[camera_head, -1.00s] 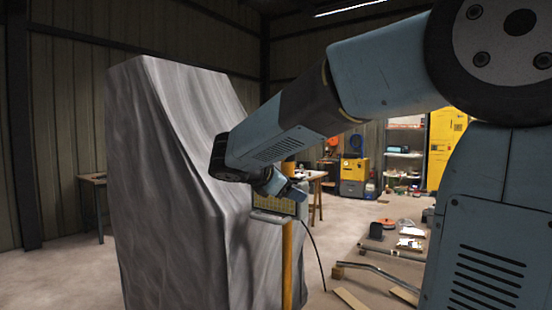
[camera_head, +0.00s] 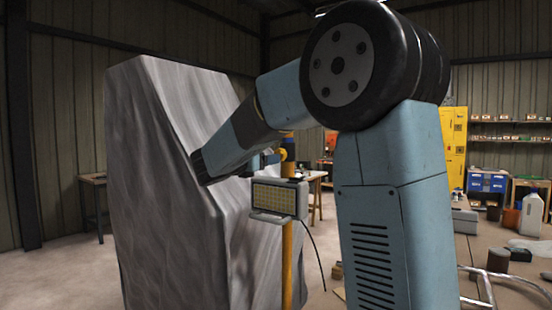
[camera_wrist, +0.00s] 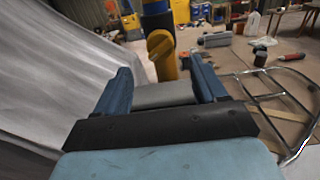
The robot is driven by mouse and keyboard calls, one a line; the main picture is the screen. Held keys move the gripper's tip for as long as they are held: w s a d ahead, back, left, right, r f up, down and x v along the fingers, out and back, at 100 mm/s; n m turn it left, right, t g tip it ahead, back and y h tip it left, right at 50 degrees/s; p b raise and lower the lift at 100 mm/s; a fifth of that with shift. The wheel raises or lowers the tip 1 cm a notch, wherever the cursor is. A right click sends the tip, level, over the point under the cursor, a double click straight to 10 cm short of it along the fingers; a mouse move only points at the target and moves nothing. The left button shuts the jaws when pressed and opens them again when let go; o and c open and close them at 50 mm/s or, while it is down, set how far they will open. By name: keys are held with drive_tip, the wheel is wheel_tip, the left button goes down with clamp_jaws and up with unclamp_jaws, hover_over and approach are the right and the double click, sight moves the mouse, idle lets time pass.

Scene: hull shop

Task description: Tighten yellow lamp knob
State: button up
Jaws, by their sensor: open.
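The yellow knob (camera_wrist: 160,45) sits on the lamp pole in the wrist view, ahead of my gripper. In the head view a yellow clamp part with the knob (camera_head: 288,150) shows on the pole above the lamp. The lamp (camera_head: 279,197) is a grey box with a yellowish grid face, and its grey top (camera_wrist: 165,94) shows between my fingers in the wrist view. My gripper (camera_wrist: 160,66) is open, one blue finger on each side, and holds nothing. The knob appears beyond the fingertips; I cannot tell any contact. In the head view my arm partly hides the gripper.
A large grey draped form (camera_head: 165,190) stands close left of the lamp. The yellow pole (camera_head: 287,265) runs down to the floor, with a black cable beside it. Bent metal tubing (camera_wrist: 275,100) and loose items lie on the floor at right.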

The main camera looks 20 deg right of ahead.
drive_tip(key=x, duration=0.7)
drive_tip(key=c, duration=1)
